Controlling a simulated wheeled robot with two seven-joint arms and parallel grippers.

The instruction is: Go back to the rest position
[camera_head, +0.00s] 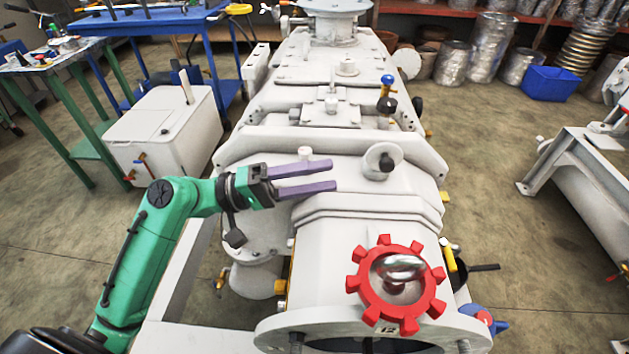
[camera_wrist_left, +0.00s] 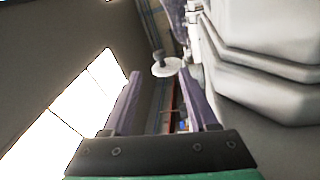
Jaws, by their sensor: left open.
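My left gripper (camera_head: 333,176) is open and empty, with two purple fingers apart. In the head view it reaches in from the left over the upper surface of the large light-grey screw vacuum machine (camera_head: 350,225). The left wrist view shows its fingers (camera_wrist_left: 165,100) with nothing between them, and the machine's grey body (camera_wrist_left: 265,70) close on the right. I cannot tell whether the gripper touches the machine. A red toothed ring (camera_head: 358,280) sits around a metal eye bolt at the machine's near end, apart from the gripper. My right gripper is not in view.
A white box-like unit (camera_head: 150,135) and a green table (camera_head: 65,62) stand at the left. A grey metal stand (camera_head: 565,160) is at the right. A blue bin (camera_head: 550,84) and metal ducts are at the back right.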

